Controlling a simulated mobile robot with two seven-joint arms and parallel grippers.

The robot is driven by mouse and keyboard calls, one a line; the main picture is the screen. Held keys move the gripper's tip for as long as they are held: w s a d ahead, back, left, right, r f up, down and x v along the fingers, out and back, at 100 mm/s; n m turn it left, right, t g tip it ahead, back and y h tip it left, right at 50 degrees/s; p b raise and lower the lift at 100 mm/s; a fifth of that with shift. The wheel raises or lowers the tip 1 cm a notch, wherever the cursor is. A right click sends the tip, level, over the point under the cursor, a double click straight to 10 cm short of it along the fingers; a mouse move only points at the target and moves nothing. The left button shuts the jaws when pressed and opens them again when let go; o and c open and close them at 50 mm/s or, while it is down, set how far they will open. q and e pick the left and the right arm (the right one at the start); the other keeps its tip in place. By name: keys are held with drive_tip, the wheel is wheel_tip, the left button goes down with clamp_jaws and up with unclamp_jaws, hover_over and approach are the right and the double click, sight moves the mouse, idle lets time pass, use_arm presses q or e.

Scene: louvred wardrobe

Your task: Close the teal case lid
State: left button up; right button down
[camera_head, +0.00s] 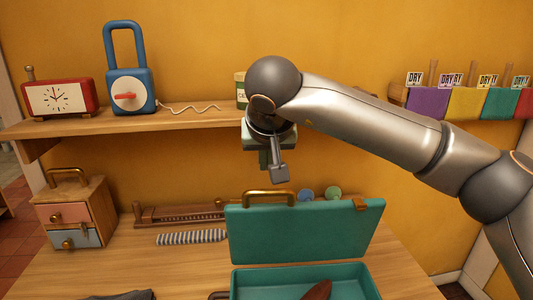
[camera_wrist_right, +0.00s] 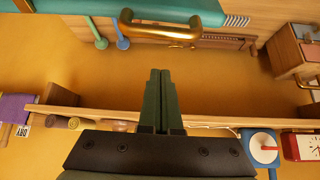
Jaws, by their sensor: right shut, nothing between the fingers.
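The teal case stands open on the wooden desk in the head view. Its lid (camera_head: 305,235) is raised upright, with a brass handle (camera_head: 268,196) on the top edge. The lower half (camera_head: 352,278) lies in front, partly cut off by the bottom of the picture, with a reddish-brown object (camera_head: 318,290) inside. My right gripper (camera_head: 281,174) is shut and empty, just above the handle, apart from it in the head view. In the right wrist view the shut fingers (camera_wrist_right: 159,74) point towards the brass handle (camera_wrist_right: 165,30), which lies beyond the tips. My left gripper is not in view.
A wooden shelf (camera_head: 60,127) behind holds a red clock (camera_head: 60,98), a blue padlock-shaped object (camera_head: 131,85) and a partly hidden can. A small drawer chest (camera_head: 75,212) stands left on the desk. A striped item (camera_head: 190,237) lies left of the case.

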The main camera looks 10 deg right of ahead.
drive_tip(key=shift+s+f, duration=0.25)
drive_tip(key=shift+f, duration=0.75)
drive_tip(key=shift+s+f, duration=0.2)
drive_tip(key=shift+f, duration=0.75)
